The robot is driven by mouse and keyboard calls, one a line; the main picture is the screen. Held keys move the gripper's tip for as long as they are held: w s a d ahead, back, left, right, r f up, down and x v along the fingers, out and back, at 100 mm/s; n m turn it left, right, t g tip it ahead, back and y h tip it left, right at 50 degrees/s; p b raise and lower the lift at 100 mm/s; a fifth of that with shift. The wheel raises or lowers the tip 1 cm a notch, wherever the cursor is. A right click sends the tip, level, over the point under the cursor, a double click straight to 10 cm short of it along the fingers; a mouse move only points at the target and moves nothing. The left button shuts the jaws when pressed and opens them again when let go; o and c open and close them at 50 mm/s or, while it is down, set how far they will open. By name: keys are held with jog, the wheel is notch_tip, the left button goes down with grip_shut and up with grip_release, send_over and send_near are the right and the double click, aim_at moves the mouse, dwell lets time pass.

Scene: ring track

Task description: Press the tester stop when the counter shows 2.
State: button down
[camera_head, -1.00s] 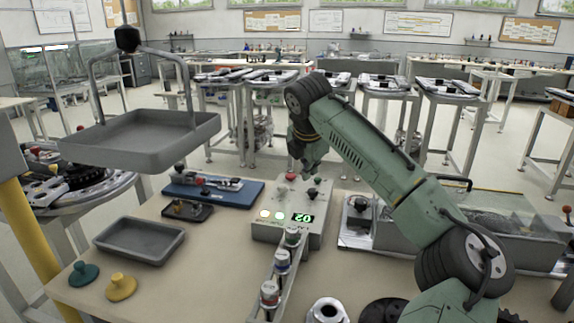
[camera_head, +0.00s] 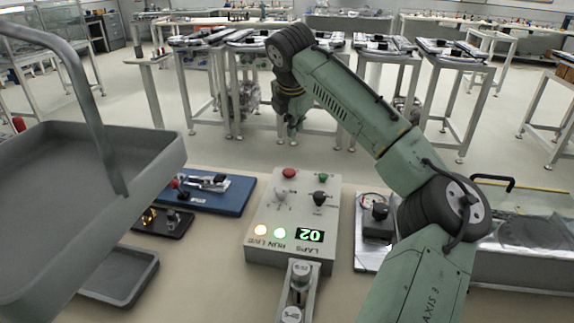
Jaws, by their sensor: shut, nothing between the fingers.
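The tester is a grey control box (camera_head: 256,222) on the bench in the middle of the view. Its green-lit counter (camera_head: 310,235) reads 02, upside down from here, beside the LAPS label. A red button (camera_head: 288,173) and a green button (camera_head: 323,178) stand at its far edge. A black knob (camera_head: 320,198) and a grey switch (camera_head: 281,199) are nearer. My gripper (camera_head: 293,134) points down, shut and empty, showing above the red button in the picture and apart from it. Its fingertips are small and partly hard to make out.
A blue board (camera_head: 215,198) and a lower grey tray (camera_head: 132,272) lie left of the box. A narrow rail (camera_head: 298,290) runs from the box toward me. A metal-framed unit (camera_head: 520,245) stands right.

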jog(key=shift+s, duration=0.15)
jog(key=b, duration=0.7)
send_over(293, 170)
notch_tip(293, 170, down, 6)
jog(key=shift+f, duration=2.4)
dwell(0.8)
jog(key=shift+r, duration=0.1)
jog(key=shift+r+p, duration=0.9)
jog(key=shift+p, duration=0.25)
